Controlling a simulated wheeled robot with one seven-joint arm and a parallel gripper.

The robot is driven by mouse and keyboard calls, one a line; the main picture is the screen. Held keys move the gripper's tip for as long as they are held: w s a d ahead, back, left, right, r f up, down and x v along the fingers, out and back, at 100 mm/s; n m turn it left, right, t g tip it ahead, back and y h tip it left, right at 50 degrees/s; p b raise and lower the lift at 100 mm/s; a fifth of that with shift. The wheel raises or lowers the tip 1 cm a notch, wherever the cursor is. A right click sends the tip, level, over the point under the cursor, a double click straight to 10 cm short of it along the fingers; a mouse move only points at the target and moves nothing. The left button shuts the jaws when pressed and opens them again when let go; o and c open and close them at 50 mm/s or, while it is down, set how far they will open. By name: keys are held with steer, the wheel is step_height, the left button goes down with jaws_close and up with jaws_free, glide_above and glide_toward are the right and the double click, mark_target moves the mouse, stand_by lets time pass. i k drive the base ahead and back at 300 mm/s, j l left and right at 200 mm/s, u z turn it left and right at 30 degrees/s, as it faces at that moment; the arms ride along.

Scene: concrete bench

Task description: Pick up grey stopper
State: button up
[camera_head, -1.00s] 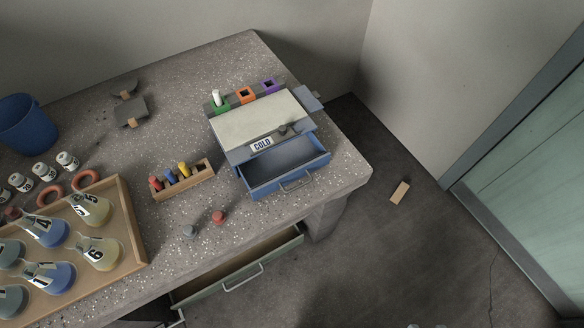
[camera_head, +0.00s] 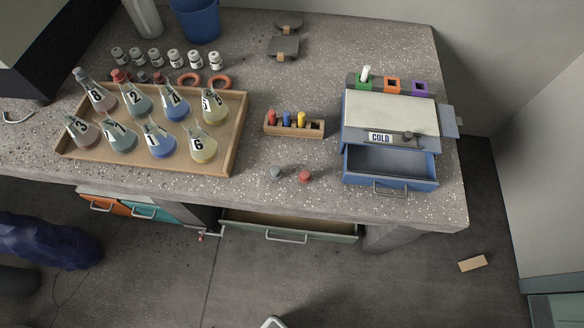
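A small grey stopper (camera_head: 276,173) lies on the bare bench top near its front edge, just left of a red stopper (camera_head: 305,176). The two are apart. Another small grey piece (camera_head: 141,76), perhaps also a stopper, shows behind the wooden tray, partly crowded by flasks and red pieces. My gripper's fingers do not show in the head view. Only a pale piece, perhaps part of my arm, shows at the bottom edge, well in front of the bench. Nothing is seen touching the grey stopper.
Left of the stopper stands a wooden tray (camera_head: 240,135) with several numbered flasks. Behind it is a wooden rack (camera_head: 294,134) of coloured vials. A COLD box (camera_head: 390,120) with an open blue drawer (camera_head: 390,168) stands right. A lower bench drawer (camera_head: 320,226) is pulled out.

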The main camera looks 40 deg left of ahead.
mark_target(275, 173)
steer(key=u, duration=1.15)
steer(key=j+u, duration=0.25)
steer(key=i+j+u, duration=0.1)
steer(key=j+u, duration=0.15)
steer(key=j, duration=0.2)
